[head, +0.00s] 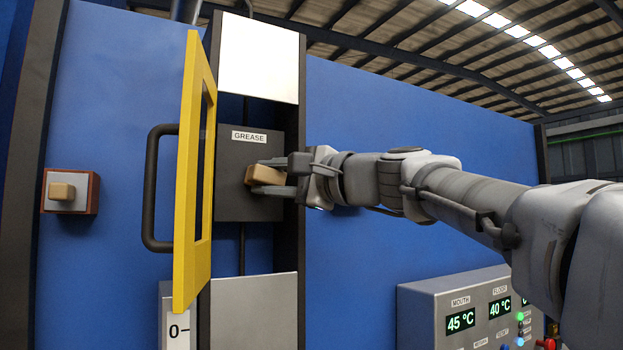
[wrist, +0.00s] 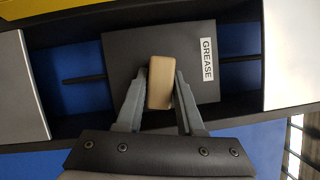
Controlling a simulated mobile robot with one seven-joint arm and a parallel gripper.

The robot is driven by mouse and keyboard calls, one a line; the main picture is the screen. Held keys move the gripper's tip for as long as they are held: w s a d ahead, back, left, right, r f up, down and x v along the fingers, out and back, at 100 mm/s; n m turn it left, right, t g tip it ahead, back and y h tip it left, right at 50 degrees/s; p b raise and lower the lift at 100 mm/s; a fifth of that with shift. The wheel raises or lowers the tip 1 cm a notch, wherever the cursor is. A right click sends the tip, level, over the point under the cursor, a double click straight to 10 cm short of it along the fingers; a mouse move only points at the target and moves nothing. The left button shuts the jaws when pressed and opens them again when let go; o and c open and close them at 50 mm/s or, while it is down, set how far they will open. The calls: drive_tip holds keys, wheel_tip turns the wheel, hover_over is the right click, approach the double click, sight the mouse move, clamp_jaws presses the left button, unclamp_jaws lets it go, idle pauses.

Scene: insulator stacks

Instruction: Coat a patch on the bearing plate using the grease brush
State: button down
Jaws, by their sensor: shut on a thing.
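The bearing plate (head: 233,195) is a dark grey square panel with a white GREASE label, set in an opening of the blue wall. It also shows in the wrist view (wrist: 127,52). My gripper (head: 272,177) is shut on a tan block-shaped piece, seemingly the grease brush (head: 264,175), in front of the plate's lower right part. In the wrist view the two fingers of my gripper (wrist: 160,92) hold the brush (wrist: 160,84) on both sides. The brush's far face is hidden, so I cannot tell whether it touches the plate. No coated patch is visible.
A yellow framed door (head: 187,180) stands open left of the plate, with a black handle (head: 150,190). A brown holder with a tan block (head: 68,192) is on the wall at far left. A control box with temperature displays (head: 462,312) sits at lower right.

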sight(223, 165)
drive_tip(key=shift+w+d, duration=0.75)
drive_tip(key=shift+d, duration=0.35)
drive_tip(key=shift+r+p, duration=0.35)
drive_tip(key=shift+r, duration=0.1)
drive_tip(key=shift+s+a+b, duration=0.15)
drive_tip(key=shift+s+a, duration=0.5)
drive_tip(key=shift+a, duration=0.4)
drive_tip(key=shift+s+a+b, duration=0.15)
drive_tip(key=shift+s+a, duration=0.5)
drive_tip(key=shift+a, duration=0.45)
drive_tip(key=shift+s+a+b, duration=0.15)
drive_tip(key=shift+s+a, duration=0.5)
drive_tip(key=shift+a, duration=0.5)
drive_tip(key=shift+r+p, duration=0.35)
drive_tip(key=shift+r, duration=0.05)
drive_tip(key=w+d, duration=0.1)
drive_tip(key=d, duration=0.1)
drive_tip(key=w+d, duration=0.1)
drive_tip(key=d, duration=0.1)
drive_tip(key=w+d, duration=0.2)
drive_tip(key=shift+d+b, duration=0.25)
drive_tip(key=shift+b, duration=0.1)
drive_tip(key=shift+s, duration=0.1)
